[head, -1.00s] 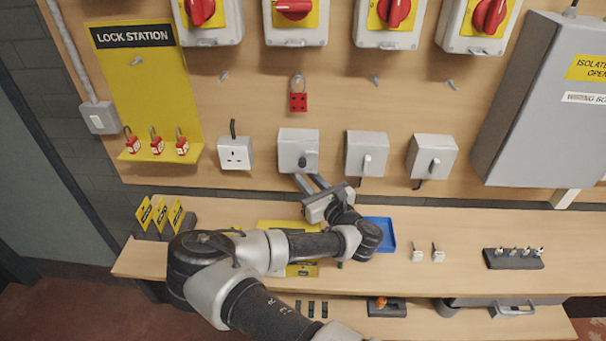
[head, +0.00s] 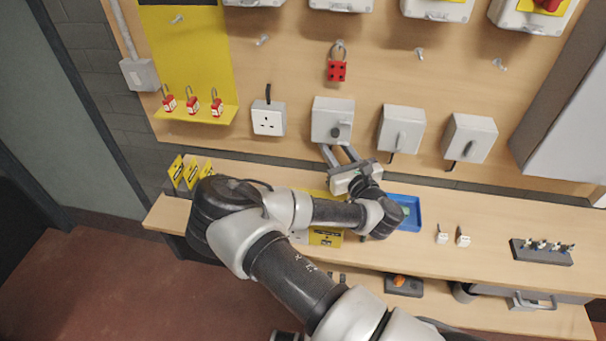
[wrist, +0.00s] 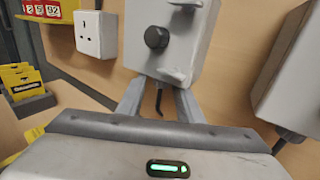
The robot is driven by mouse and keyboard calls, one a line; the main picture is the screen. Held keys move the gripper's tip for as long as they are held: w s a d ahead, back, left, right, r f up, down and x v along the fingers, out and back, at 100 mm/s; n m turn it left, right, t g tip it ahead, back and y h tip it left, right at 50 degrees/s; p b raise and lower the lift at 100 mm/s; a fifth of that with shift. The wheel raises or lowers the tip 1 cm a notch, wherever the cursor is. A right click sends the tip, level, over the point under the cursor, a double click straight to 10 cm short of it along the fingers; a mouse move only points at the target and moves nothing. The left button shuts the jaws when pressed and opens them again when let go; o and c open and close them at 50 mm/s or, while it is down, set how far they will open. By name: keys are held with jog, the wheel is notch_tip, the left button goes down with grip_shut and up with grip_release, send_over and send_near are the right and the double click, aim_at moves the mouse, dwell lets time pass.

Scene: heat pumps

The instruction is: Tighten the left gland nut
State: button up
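My gripper (head: 339,151) is just below the left grey box (head: 332,113), with its fingers pointing up at the box's lower edge. In the wrist view the fingers (wrist: 158,92) stand apart on either side of a thin black cable (wrist: 159,101) hanging under the box (wrist: 170,35). I see no contact between the fingers and the cable. The box front carries a round black knob (wrist: 156,38) and a grey lever-like part (wrist: 178,75). I cannot make out the left gland nut; the box's lower edge and the fingers cover that spot.
Two similar grey boxes, the middle one (head: 402,128) and the right one (head: 470,137), hang to the right. A white socket (head: 268,119) is to the left, and a red padlock (head: 338,70) hangs above. A blue tray (head: 416,222) sits on the bench (head: 480,205) below.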

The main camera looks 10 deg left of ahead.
jog(key=m+t+h+b, duration=0.1)
jog(key=h+b, duration=0.1)
jog(key=m+h+b, duration=0.2)
jog(key=shift+f+t+h+b, duration=0.2)
jog(key=shift+t+h+b, duration=0.1)
jog(key=shift+t+b, duration=0.1)
jog(key=shift+b, duration=0.3)
jog(key=s+a+m+h+b, duration=0.2)
jog(key=s+h, duration=0.1)
jog(key=s, duration=0.2)
jog(key=s+a+m+h+b, duration=0.1)
jog(key=s+a+m+h, duration=0.2)
jog(key=s+h, duration=0.1)
jog(key=s+a+m+h+b, duration=0.2)
jog(key=s+a+h, duration=0.1)
jog(key=s, duration=0.4)
jog(key=shift+a+r+g+h+b, duration=0.15)
jog(key=shift+g+h+b, duration=0.25)
jog(key=shift+h, duration=0.2)
jog(key=shift+r+m, duration=0.1)
jog(key=shift+m, duration=0.2)
